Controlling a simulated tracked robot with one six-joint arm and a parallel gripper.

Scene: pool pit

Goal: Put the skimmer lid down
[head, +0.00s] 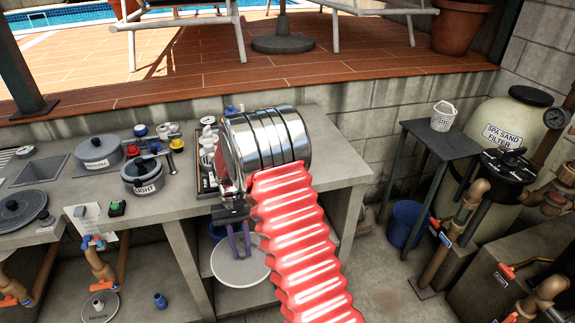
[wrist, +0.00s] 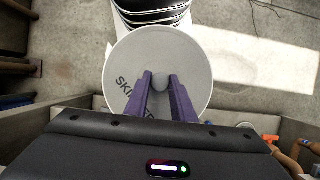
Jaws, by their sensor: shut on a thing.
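The skimmer lid (head: 240,268) is a pale round disc with a small central knob. In the wrist view the lid (wrist: 196,62) shows dark lettering, partly covered by my fingers. My gripper (head: 241,246) has purple fingers pointing down and is shut on the knob; the fingers also show in the wrist view (wrist: 160,84). In the head view the lid appears level, below the counter top and in front of the open bay under it. I cannot tell how far it is above the surface below. My red arm sleeve hides part of the counter and bay.
The grey counter (head: 190,205) carries a pot marked LIGHT (head: 143,177), a dark round lid (head: 18,212) and small fittings. A vacuum lid (head: 99,306) lies below left. At right stand a small table (head: 440,138) with a white basket (head: 443,116), a blue bucket (head: 404,224) and pipes.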

